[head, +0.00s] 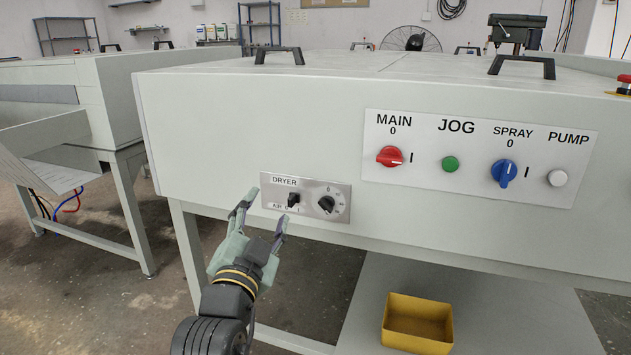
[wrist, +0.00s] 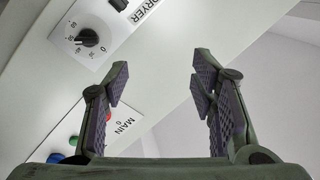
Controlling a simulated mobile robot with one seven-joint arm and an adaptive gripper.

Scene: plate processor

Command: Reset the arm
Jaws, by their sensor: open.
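My gripper (head: 264,219) is open and empty in front of the processor's front panel, just below and left of the dryer plate (head: 270,202). The plate carries a black air switch (head: 294,199) and a black round dial (head: 326,204). In the wrist view, my gripper (wrist: 160,88) shows its two padded fingers spread apart with nothing between them. The wrist view also shows the dial (wrist: 87,38) at upper left, tilted. I cannot tell whether a fingertip touches the panel.
A yellow bin (head: 418,325) sits below. Another grey machine (head: 60,90) stands left.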

